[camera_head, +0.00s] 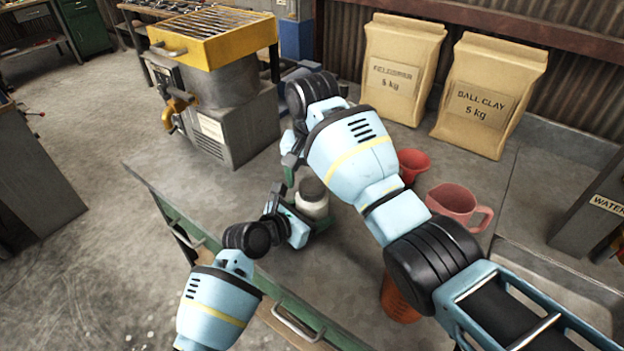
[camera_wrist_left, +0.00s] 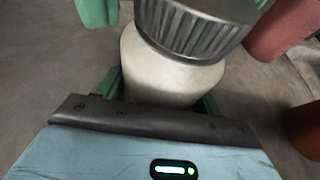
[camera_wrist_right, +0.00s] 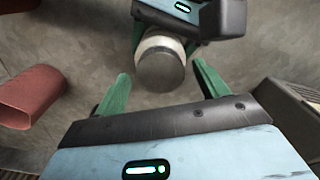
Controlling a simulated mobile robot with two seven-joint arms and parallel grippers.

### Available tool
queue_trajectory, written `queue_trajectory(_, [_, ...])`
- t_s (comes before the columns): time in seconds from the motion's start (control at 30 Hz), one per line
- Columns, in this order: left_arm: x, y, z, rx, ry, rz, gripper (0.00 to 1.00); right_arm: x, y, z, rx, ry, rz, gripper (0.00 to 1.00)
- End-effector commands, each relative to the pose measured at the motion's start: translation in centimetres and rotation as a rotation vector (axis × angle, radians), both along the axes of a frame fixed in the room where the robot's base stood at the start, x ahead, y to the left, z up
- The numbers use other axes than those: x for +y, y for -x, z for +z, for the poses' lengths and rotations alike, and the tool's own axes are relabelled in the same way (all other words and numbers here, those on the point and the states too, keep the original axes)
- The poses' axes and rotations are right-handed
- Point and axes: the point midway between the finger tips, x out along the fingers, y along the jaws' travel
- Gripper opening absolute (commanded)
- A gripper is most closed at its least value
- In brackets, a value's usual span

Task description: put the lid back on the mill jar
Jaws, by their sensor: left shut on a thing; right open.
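The mill jar (camera_head: 311,208) is white and stands upright on the table in the head view, partly hidden by my arms. Its grey ribbed lid (camera_wrist_left: 195,25) sits over the jar's mouth in the left wrist view; I cannot tell whether it is fully seated. My left gripper (camera_head: 314,222) is shut on the jar's body, green fingers on both sides (camera_wrist_left: 160,88). My right gripper (camera_head: 290,174) is open close to the lid. In the right wrist view its fingers (camera_wrist_right: 160,80) are spread to either side of the lid (camera_wrist_right: 160,72), with visible gaps.
A red funnel-like cup (camera_head: 414,164), a pink jug (camera_head: 462,202) and an orange pot (camera_head: 398,300) stand right of the jar, near my right arm. A yellow-topped machine (camera_head: 213,38) stands left. The table's front edge has a green rail (camera_head: 180,212).

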Motion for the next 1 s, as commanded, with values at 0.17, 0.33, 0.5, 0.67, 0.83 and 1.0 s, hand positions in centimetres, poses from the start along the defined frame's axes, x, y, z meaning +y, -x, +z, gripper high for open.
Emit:
queue_trajectory(0.17, [0.0, 0.0, -0.1, 0.003, -0.001, -0.001, 0.03, 0.0, -0.1, 2.4, -0.005, 0.0, 0.001, 0.73])
queue_trajectory(0.33, [0.0, 0.0, -0.1, 0.003, -0.001, -0.001, 0.03, 0.0, -0.1, 3.9, -0.006, 0.001, 0.001, 0.73])
queue_trajectory(0.5, [0.0, 0.0, -0.1, 0.002, 0.0, -0.001, 0.03, 0.0, 0.0, 4.1, -0.001, -0.001, 0.001, 0.73])
queue_trajectory(0.67, [0.0, 0.0, -0.1, 0.002, 0.0, -0.001, 0.03, 0.0, 0.0, 4.1, -0.001, -0.001, 0.001, 0.7])
queue_trajectory(0.83, [0.0, 0.0, -0.1, 0.002, 0.0, -0.001, 0.03, 0.1, -0.1, 4.4, -0.006, -0.001, 0.058, 0.69])
queue_trajectory(1.0, [0.0, 0.0, -0.1, 0.002, 0.0, -0.001, 0.03, 0.3, -0.3, 5.5, -0.02, 0.001, 0.292, 0.69])
